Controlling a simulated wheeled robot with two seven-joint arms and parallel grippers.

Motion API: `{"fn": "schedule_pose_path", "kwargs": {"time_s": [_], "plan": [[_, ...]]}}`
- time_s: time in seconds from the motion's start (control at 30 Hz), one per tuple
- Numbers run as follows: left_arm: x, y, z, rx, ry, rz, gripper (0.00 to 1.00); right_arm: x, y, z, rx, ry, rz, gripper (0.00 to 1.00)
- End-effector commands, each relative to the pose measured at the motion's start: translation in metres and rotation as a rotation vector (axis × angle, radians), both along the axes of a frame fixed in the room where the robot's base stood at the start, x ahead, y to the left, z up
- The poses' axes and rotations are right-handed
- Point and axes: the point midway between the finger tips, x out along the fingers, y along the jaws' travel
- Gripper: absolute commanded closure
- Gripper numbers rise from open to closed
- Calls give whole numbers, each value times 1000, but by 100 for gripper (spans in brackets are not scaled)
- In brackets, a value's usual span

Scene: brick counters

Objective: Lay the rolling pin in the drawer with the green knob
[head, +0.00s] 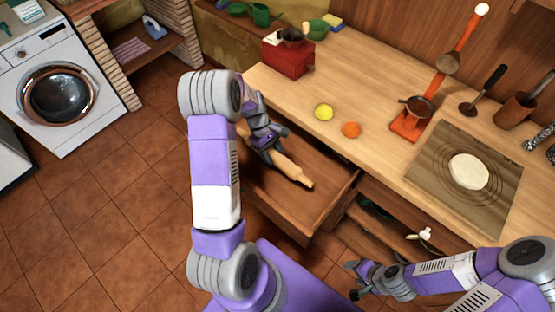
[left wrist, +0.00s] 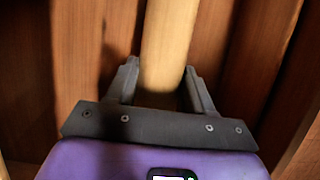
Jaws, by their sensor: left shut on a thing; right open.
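The wooden rolling pin (head: 293,173) is held by my left gripper (head: 272,149), which is shut on it. The pin slants over the pulled-out upper drawer (head: 305,205), within its outline. In the left wrist view the pin (left wrist: 168,45) runs between the two fingers (left wrist: 164,85), with brown drawer wood around it. I cannot tell whether the pin touches the drawer floor. No green knob shows; the drawer's front face is hidden from above. My right gripper (head: 357,279) is open and empty, low in front of the counter.
A second opening or drawer (head: 372,230) lies right of the upper drawer, with a green item and a whitish item (head: 425,235). On the counter are a lemon (head: 324,112), an orange (head: 351,130), a red box (head: 288,58) and a dough board (head: 450,200).

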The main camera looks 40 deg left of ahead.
Motion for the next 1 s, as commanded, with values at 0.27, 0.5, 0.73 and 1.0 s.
{"fn": "schedule_pose_path", "kwargs": {"time_s": [0.27, 0.5, 0.73, 1.0], "plan": [[0, 0, -34, -1, 0, 1, 95, 0, 0, -10, 0, -1, 0, 42], [1, 0, -58, 0, -1, 0, 95, 0, 0, -17, 0, -1, 0, 42], [0, 0, -58, 0, -1, 0, 95, 0, 0, -17, 0, -1, 0, 42], [0, 0, -59, 0, 0, 0, 22, 0, 0, -17, 0, -1, 0, 42]]}}
